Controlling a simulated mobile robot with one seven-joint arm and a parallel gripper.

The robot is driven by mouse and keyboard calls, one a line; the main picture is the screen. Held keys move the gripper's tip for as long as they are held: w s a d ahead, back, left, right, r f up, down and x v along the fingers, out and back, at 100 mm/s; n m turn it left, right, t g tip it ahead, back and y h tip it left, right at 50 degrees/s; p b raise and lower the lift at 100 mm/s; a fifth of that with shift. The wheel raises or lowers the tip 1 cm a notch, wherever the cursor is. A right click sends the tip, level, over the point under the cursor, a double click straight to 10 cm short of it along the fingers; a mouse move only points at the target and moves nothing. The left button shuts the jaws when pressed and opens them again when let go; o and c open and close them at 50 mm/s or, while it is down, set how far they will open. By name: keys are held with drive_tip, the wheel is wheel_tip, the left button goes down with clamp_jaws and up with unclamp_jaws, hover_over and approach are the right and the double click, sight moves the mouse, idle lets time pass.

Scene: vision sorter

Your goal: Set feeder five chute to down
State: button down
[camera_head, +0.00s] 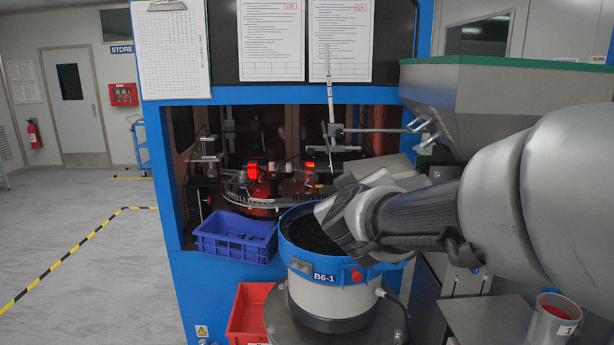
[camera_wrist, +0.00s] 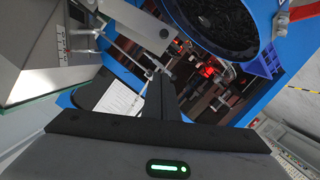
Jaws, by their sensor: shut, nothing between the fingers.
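No label for feeder five shows, and I cannot tell which part is its chute. A grey metal hopper (camera_head: 490,100) with a green rim stands at the right. Below its outlet lie grey angled plates (camera_head: 395,167), partly behind my arm. A blue-rimmed bowl (camera_head: 325,278) labelled B6-1, with dark contents, stands in front; it also shows in the wrist view (camera_wrist: 215,22). In the head view my gripper is over the bowl's right side and its fingertips are hidden. In the wrist view my gripper (camera_wrist: 160,76) is shut and empty, its dark fingers close to a thin metal rod.
A blue bin (camera_head: 235,240) and a red bin (camera_head: 248,315) sit left of the bowl. A clamp bar (camera_head: 375,130) and thin upright rod cross the machine opening (camera_head: 265,180). The floor at left is clear.

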drive_tip(key=w+d+f+b, duration=0.3)
drive_tip(key=w+f, duration=0.2)
drive_tip(key=w, duration=0.4)
drive_tip(key=shift+w+d+f+b, duration=0.15)
drive_tip(key=shift+w+d+b, duration=0.1)
drive_tip(key=shift+w+b, duration=0.1)
wheel_tip(320, 180, down, 6)
drive_tip(key=shift+d+r+n+h+b, duration=0.15)
drive_tip(key=shift+n+h+b, duration=0.25)
drive_tip(key=shift+n, duration=0.8)
